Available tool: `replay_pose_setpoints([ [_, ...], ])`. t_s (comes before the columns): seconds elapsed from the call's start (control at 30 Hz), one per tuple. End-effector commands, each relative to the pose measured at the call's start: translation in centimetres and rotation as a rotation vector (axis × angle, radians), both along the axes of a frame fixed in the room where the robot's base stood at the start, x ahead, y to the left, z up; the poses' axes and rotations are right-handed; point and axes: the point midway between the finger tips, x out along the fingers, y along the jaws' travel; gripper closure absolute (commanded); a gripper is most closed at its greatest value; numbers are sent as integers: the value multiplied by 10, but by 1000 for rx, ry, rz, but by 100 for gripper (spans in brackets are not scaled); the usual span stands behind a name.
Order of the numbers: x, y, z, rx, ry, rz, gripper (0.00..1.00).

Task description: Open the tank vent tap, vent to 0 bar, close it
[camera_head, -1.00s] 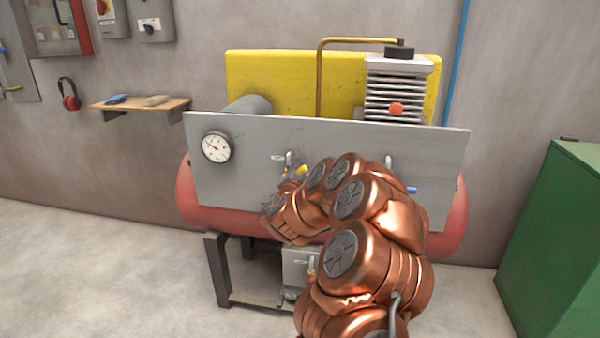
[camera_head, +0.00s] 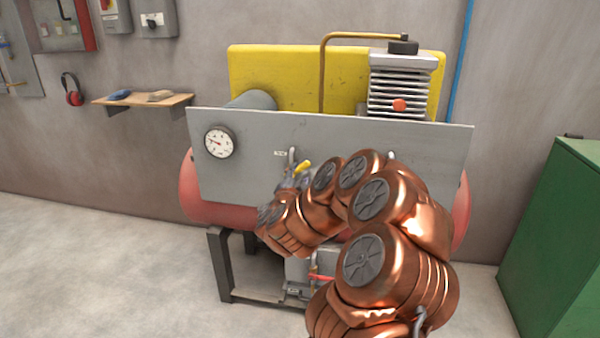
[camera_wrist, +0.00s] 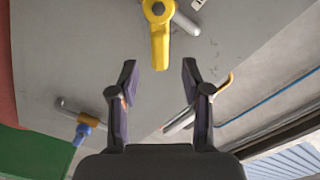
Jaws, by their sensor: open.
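A yellow-handled tap (camera_wrist: 159,35) is on the grey panel at the top of the wrist view, its lever pointing down toward the gap between my fingers. It also shows in the head view (camera_head: 303,167). My gripper (camera_wrist: 159,75) is open and empty, its fingertips apart on either side of the lever's line, below its end. In the head view my gripper (camera_head: 282,190) is partly hidden by my arm, just below the yellow tap. The round pressure gauge (camera_head: 219,142) is on the panel's left; its reading is too small to tell. No tap label is readable.
A blue-handled tap (camera_wrist: 82,132) is on the panel at the lower left of the wrist view. A red-handled part (camera_head: 320,277) sits below the red tank (camera_head: 195,195). A green cabinet (camera_head: 555,230) stands right. Open floor (camera_head: 100,260) lies left.

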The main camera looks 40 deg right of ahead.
Motion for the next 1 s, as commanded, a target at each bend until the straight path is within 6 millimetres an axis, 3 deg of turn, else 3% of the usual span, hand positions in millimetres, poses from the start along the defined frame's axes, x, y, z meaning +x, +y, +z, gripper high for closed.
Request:
replay_pose_setpoints([
  [0.2,-11,14,0,0,0,-1,52],
  [0.53,-12,17,-1,0,1,-1,53],
  [0.77,-13,1,-8,5,-101,12,77],
  [1.0,-16,-34,-24,55,-445,125,100],
])
